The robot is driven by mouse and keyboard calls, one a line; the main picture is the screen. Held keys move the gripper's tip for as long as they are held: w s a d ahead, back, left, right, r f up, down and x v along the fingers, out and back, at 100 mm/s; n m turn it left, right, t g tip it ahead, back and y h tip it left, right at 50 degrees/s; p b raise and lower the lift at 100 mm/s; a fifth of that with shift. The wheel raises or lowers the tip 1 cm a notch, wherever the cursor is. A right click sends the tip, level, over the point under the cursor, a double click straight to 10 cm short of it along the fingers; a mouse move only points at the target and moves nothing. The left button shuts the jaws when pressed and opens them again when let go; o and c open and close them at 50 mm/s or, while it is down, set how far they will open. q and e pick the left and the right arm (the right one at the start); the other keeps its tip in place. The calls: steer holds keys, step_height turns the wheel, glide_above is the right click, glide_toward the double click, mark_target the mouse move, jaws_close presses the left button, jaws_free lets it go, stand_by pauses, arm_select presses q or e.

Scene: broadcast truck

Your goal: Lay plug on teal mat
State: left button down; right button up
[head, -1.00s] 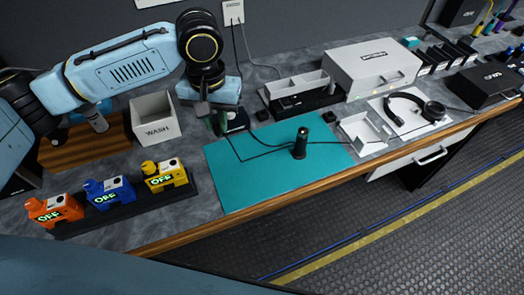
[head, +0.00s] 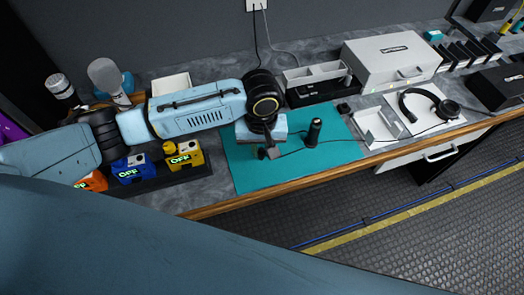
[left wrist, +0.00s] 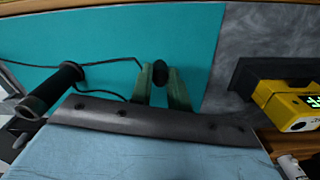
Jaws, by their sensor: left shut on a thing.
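The teal mat (head: 245,180) lies on the grey worktop, and it also shows in the left wrist view (left wrist: 100,45). My left gripper (head: 267,152) is over the left part of the mat, pointing down. In the left wrist view its two green fingers (left wrist: 163,88) are closed on a small dark rounded plug (left wrist: 160,72). The plug's height above the mat is hard to tell. A thin black cable runs from near the fingers toward a black cylinder (head: 313,132) standing upright on the mat, right of the gripper. My right gripper is out of view.
Yellow (head: 185,155) and blue (head: 131,167) OFF-marked blocks stand left of the mat, with an orange one partly hidden. A white tray (head: 377,127) and headphones (head: 430,103) lie to the right. The mat's front part is clear, near the wooden bench edge.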

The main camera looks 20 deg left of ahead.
mark_target(261, 149)
arm_select(q)
steer(key=shift+f, duration=1.1)
steer(key=shift+f, duration=0.15)
steer(key=c, duration=1.3)
jaws_free()
steer(key=shift+c, duration=0.2)
step_height(261, 149, up, 12)
steer(key=p, duration=0.1)
steer(key=shift+r, duration=0.2)
